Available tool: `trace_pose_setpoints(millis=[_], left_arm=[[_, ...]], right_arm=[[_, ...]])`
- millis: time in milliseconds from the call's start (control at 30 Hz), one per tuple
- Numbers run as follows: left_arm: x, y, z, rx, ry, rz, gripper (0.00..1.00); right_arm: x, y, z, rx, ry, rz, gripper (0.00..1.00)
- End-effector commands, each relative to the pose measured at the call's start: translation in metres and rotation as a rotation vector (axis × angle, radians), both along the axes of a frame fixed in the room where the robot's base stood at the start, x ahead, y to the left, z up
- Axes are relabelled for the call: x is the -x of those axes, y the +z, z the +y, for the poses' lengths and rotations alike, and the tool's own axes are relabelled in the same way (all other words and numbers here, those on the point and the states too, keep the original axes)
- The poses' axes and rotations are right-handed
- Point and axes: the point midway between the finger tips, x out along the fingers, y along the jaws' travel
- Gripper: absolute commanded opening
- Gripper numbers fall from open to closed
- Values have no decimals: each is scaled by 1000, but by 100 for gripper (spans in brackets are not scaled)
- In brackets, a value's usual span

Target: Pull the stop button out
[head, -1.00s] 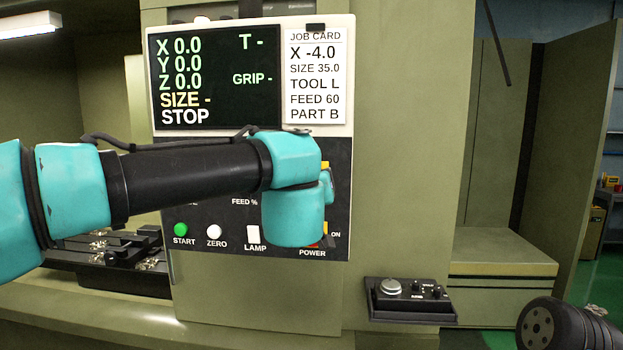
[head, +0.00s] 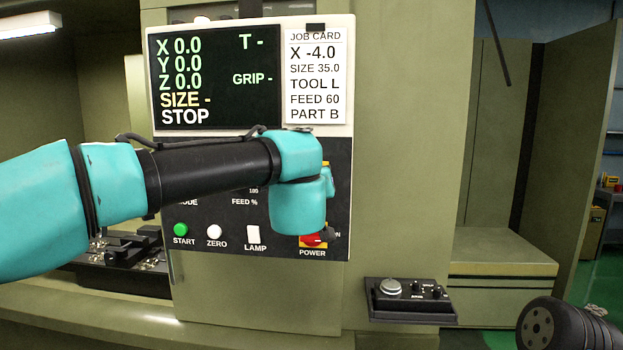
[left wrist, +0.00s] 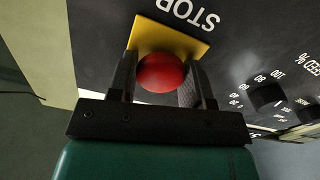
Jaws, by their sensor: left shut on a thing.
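The red stop button (left wrist: 162,73) shows in the left wrist view on its yellow plate (left wrist: 172,36), under the STOP lettering. My left gripper (left wrist: 164,66) has one finger on each side of the button and is shut on it. In the head view my left wrist covers the button and the gripper. Only a sliver of yellow shows there beside the wrist. My right gripper is out of both views.
The black panel also carries a green START button (head: 180,229), a white ZERO button (head: 214,231), a LAMP switch (head: 253,233) and a red POWER switch (head: 313,240) just below my wrist. The screen (head: 215,75) reads STOP. A small control box (head: 408,300) juts out lower right.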

Motion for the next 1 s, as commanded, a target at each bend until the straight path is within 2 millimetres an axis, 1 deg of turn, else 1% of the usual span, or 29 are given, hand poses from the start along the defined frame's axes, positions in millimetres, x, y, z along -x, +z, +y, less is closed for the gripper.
trace_pose_setpoints(millis=[33, 167, 233, 400, 633, 667, 900, 1000], left_arm=[[0, 0, 0, 0, 0, 0, 31], [0, 0, 0, 0, 0, 0, 19], [1, 0, 0, 0, 0, 0, 19], [11, 0, 0, -1, 0, 0, 19], [12, 0, 0, 0, 0, 1, 19], [12, 0, 0, 0, 0, 1, 48], [11, 0, 0, 0, 0, 1, 71], [11, 0, 0, 0, 0, 0, 71]], right_arm=[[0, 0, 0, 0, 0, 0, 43], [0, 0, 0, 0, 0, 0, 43], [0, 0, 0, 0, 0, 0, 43], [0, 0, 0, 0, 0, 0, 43], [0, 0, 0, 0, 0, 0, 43], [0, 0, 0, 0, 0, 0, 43], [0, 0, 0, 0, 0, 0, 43], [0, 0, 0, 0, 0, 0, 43]])
